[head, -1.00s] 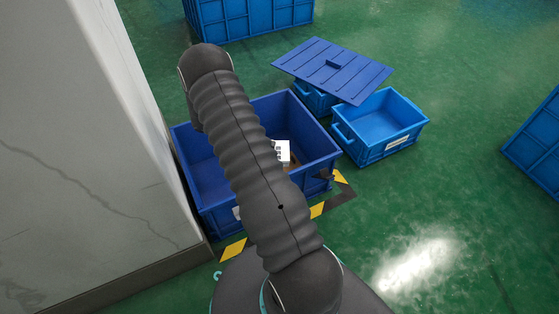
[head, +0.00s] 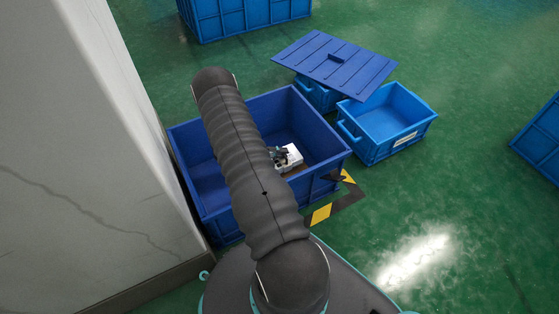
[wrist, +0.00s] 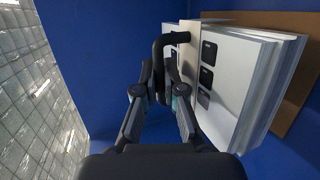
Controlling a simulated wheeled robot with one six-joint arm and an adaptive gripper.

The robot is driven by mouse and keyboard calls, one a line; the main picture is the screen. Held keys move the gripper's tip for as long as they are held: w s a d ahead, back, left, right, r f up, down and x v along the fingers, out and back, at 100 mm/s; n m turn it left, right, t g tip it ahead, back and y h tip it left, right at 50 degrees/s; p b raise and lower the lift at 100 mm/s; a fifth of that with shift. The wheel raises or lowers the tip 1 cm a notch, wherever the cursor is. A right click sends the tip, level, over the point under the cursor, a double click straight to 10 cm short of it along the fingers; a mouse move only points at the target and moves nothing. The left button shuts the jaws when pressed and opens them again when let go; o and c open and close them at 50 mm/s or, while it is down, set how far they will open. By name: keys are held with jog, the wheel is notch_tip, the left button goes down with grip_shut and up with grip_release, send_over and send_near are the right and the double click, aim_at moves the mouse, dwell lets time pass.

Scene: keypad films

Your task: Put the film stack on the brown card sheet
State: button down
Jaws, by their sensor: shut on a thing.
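The film stack (wrist: 232,75) is a thick pile of white sheets with dark keypad windows and a beige band, filling the right of the wrist view. It also shows white in the head view (head: 293,156). A black bent handle (wrist: 184,37) stands off its side. My gripper (wrist: 160,66) is shut on this handle, left of the stack. The brown card sheet (wrist: 298,85) lies behind the stack; a strip of it shows below the stack in the head view (head: 297,172). Whether stack and card touch is not clear.
The stack and card are inside a large blue crate (head: 325,136), whose walls surround my gripper. A smaller blue bin (head: 413,101) and a lidded one with a blue lid (head: 334,64) stand behind right. A pale wall (head: 75,170) is close on the left.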

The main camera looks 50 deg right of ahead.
aim_at(275, 159)
jog(key=shift+f+b, duration=0.3)
jog(key=shift+f, duration=1.7)
jog(key=c, duration=1.3)
grip_release()
jog(key=shift+w+a+r, duration=0.1)
